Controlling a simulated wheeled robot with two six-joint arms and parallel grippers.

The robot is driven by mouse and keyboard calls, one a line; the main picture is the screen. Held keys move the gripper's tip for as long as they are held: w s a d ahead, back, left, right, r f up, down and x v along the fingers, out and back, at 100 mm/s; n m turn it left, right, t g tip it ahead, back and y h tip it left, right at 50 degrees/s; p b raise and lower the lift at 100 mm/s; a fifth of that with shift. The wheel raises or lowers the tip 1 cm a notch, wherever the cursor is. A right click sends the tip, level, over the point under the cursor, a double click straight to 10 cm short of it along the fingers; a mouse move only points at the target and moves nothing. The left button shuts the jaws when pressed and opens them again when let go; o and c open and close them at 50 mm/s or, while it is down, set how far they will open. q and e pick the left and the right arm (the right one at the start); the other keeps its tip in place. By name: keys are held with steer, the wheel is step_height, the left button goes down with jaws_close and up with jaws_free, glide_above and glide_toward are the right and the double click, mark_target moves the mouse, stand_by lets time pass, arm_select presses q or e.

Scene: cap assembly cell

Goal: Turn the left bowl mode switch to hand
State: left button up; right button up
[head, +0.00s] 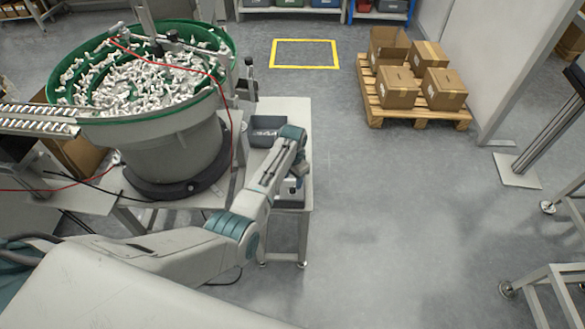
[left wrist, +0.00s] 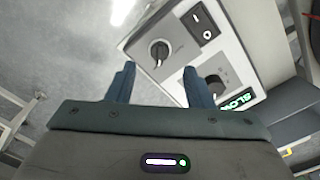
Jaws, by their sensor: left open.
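In the left wrist view, a black rotary switch (left wrist: 159,52) sits on a pale control panel (left wrist: 180,75), with small marks around it that I cannot read. It appears beyond and between the fingertips of my left gripper (left wrist: 159,68). The two blue-grey fingers are spread apart with nothing between them, and I see no contact with the switch. A second dark knob (left wrist: 214,87) is partly hidden behind the right finger. In the head view my left gripper (head: 295,183) hangs beside the bowl's stand, mostly hidden by my arm. My right gripper is not in view.
The panel also has a black rocker switch (left wrist: 203,24) and a green lit display (left wrist: 238,98). The green-rimmed bowl (head: 228,60) full of white parts stands left of my arm. A dark bin (head: 266,128) sits on the stand.

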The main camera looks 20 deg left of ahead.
mark_target(293, 188)
arm_select(q)
steer(key=shift+r+b, duration=0.35)
steer(key=shift+r, duration=2.35)
